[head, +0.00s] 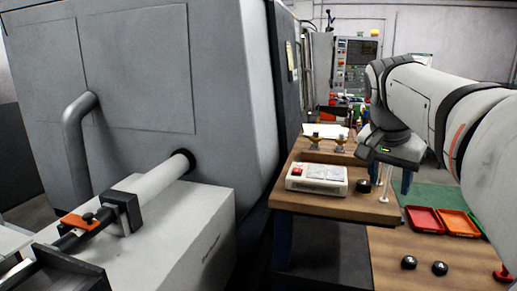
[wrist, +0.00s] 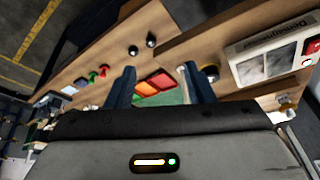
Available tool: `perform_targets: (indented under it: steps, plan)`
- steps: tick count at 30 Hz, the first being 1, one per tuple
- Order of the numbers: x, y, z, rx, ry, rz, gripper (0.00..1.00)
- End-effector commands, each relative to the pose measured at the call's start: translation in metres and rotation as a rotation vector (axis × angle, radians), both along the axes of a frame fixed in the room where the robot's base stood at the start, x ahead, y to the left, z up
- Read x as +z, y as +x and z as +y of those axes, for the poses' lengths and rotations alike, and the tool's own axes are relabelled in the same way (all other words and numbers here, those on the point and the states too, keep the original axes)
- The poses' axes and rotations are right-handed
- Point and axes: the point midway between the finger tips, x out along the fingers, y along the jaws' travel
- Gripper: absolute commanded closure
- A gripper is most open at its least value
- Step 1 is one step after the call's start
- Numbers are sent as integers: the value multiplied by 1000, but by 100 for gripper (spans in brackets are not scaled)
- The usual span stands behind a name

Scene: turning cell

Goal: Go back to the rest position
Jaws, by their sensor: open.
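My gripper (wrist: 160,82) is open, its two dark fingers well apart with nothing between them. In the head view my arm reaches in from the right, and my gripper (head: 386,182) points down by the right end of the wooden bench (head: 300,207). The fingers are small and partly hard to make out there. A black round part (head: 364,186) stands on the bench beside the gripper; it also shows near the right finger in the wrist view (wrist: 211,72). The gripper looks apart from it.
A white box with a red button (head: 318,179) and brass-coloured parts (head: 326,142) are on the bench. The large grey machine (head: 150,80) fills the left.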

Motion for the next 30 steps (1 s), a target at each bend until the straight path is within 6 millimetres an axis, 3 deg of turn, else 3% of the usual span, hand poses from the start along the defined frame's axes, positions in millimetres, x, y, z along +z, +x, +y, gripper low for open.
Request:
perform_targets:
  steps: [8,14,24,30]
  plan:
    - [-40,-21,26,170,12,37,52]
    - [-83,-47,50,333,23,66,52]
    - [-196,-129,99,712,46,111,52]
    - [-222,-149,106,795,48,114,52]
